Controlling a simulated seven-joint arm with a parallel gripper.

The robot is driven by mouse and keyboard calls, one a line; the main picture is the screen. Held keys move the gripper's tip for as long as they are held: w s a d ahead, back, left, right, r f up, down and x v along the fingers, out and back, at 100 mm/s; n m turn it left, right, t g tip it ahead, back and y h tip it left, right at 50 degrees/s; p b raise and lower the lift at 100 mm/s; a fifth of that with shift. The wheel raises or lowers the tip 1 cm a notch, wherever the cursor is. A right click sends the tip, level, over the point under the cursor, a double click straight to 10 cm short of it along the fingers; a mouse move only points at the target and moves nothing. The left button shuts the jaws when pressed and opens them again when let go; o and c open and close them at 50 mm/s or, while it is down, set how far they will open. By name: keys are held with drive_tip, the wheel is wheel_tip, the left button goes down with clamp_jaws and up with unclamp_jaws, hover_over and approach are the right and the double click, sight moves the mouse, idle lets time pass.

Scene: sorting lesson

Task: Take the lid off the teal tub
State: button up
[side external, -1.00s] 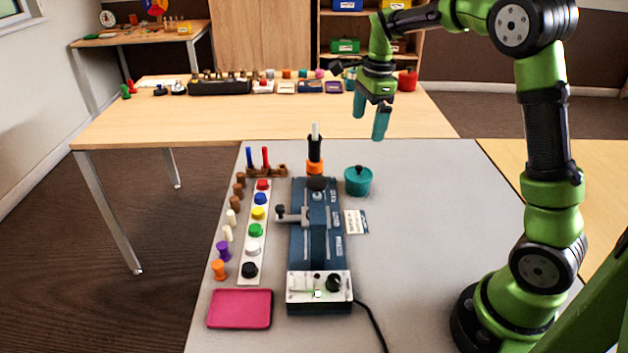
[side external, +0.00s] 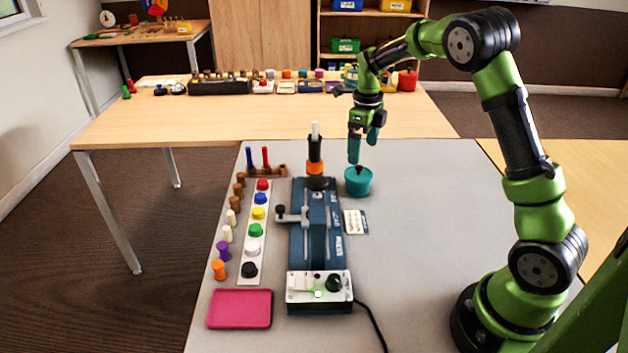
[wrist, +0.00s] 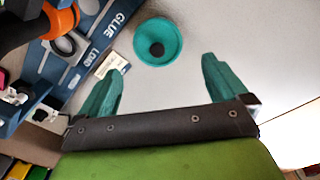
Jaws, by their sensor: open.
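The teal tub (side external: 358,185) stands on the grey table to the right of the blue machine. Its lid (side external: 351,172) is on it, with a dark knob in the middle. In the wrist view the lid (wrist: 172,50) shows from above as a teal disc with the dark knob (wrist: 157,49) at its centre. My gripper (side external: 363,150) is open and empty above the tub, its teal fingers pointing down. In the wrist view the open fingers of my gripper (wrist: 163,78) are below the lid in the picture, and neither visibly touches it. The tub's wall is hidden there.
The blue machine (side external: 328,222) marked GLUE, with an orange and black upright holder (side external: 315,150), stands just left of the tub. A small label card (side external: 355,222) lies in front of the tub. Coloured pegs and a pink tray (side external: 240,308) are farther left. The table right of the tub is clear.

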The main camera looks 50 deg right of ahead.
sight(360, 167)
wheel_tip(360, 167, down, 7)
drive_tip(key=shift+w+a+r, duration=0.1)
drive_tip(key=shift+a+r, duration=0.05)
drive_tip(key=shift+r, duration=0.05)
idle(0.3)
drive_tip(key=c, duration=0.9)
drive_tip(key=shift+r, duration=0.1)
